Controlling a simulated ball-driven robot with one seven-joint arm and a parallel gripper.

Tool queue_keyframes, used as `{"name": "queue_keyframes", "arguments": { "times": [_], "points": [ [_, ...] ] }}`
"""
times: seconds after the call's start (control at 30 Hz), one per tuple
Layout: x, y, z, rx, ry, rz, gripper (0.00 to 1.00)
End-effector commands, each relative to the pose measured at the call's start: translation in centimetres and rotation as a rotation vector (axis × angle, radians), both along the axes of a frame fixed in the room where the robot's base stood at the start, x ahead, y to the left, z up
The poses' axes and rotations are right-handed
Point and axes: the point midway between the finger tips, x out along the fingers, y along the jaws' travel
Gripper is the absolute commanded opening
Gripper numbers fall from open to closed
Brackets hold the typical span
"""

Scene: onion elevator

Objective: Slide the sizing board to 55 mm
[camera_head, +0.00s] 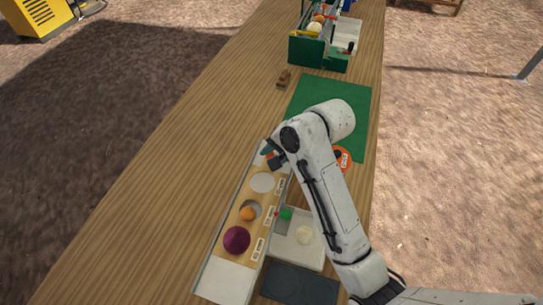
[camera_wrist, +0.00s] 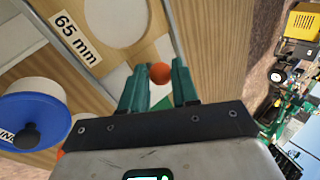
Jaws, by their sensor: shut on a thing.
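The sizing board (camera_head: 239,220) is a long wooden board with round holes, lying in a pale-edged channel on the table. In the wrist view the board (camera_wrist: 100,70) carries a "65 mm" label (camera_wrist: 77,36) beside a round hole (camera_wrist: 116,20). My gripper (camera_wrist: 160,80) has green fingers at the board's far end and is shut on a small orange knob (camera_wrist: 159,73). My arm partly hides that end in the head view. An orange onion (camera_head: 247,214) lies at a hole, and a purple onion (camera_head: 236,240) sits nearer on the board. The other labels are too small to read.
A green mat (camera_head: 350,96) and green crate (camera_head: 306,50) lie beyond. The table's left side is clear.

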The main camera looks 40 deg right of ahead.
Motion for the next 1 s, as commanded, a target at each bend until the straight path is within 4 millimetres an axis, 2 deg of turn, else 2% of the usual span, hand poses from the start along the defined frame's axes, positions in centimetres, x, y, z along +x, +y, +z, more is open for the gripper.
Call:
{"name": "queue_keyframes", "arguments": {
  "times": [0.43,0.47,0.5,0.77,1.0],
  "points": [
    [0.48,-0.80,-0.04,0.000,0.001,-0.002,0.00],
    [0.48,-0.80,-0.04,0.000,0.000,-0.002,0.31],
    [0.48,-0.80,-0.04,0.000,0.000,-0.002,0.35],
    [0.43,-0.76,-0.09,0.001,0.004,-0.001,0.59],
    [0.30,-0.78,-0.28,0.000,0.009,-0.001,0.60]
  ]
}}
